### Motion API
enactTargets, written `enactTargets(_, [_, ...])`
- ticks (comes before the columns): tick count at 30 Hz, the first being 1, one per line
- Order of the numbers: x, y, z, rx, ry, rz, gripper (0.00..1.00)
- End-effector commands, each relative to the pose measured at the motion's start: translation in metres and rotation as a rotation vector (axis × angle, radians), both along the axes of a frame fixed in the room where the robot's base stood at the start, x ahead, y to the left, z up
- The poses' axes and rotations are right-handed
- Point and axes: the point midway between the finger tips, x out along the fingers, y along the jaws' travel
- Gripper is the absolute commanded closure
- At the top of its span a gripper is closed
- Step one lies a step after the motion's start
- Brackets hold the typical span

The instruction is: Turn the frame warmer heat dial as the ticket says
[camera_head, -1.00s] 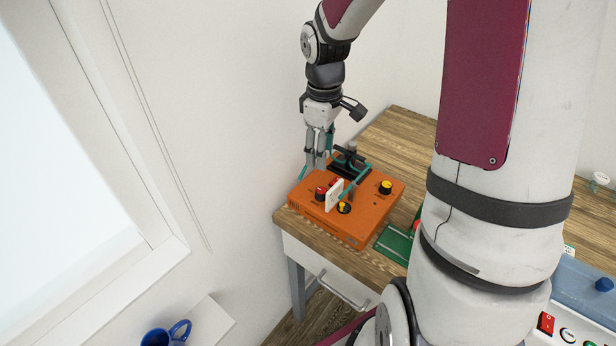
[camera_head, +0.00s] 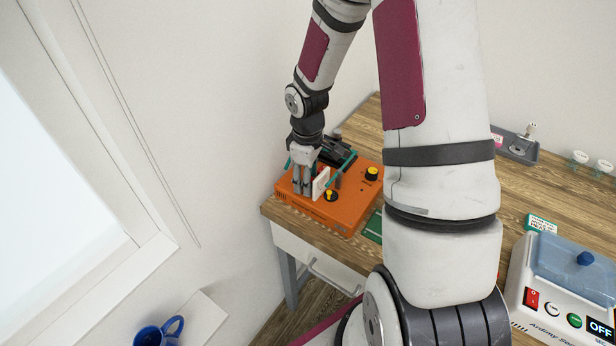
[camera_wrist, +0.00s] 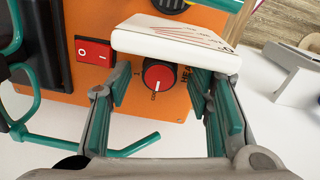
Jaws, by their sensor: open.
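The orange box (camera_head: 343,215) sits on the left end of the wooden bench and carries several dials. A red-topped black dial (camera_wrist: 158,76) shows in the wrist view, with a white pointer line towards its label. My gripper (camera_wrist: 160,88) is open, with one finger on each side of this dial; contact cannot be told. It also shows over the box in the head view (camera_head: 303,188), hiding the red dial. Two yellow-topped dials, front (camera_head: 331,195) and back (camera_head: 371,173), stand to the right. A green-and-white card (camera_head: 541,223) bears lettering too small to read surely.
A white plate with red lines (camera_wrist: 172,40) stands up close to my fingers. A red rocker switch (camera_wrist: 93,50) and teal rods (camera_wrist: 95,145) are beside them. A white device with a blue lid (camera_head: 570,262) and a grey tray (camera_head: 515,148) are further right.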

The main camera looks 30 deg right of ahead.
Motion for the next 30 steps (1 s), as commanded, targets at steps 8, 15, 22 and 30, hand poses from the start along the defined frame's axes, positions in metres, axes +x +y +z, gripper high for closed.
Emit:
enactTargets(8, [0.0001,0.0001,0.0002,0.0,0.0,0.0,0.71])
enactTargets(15, [0.0001,0.0002,0.0003,0.0,0.0,0.0,1.0])
enactTargets(22, [0.0002,0.0005,0.0003,0.0,0.001,-0.029,1.0])
enactTargets(30, [0.0005,0.001,0.0004,0.0,0.003,-0.173,1.0])
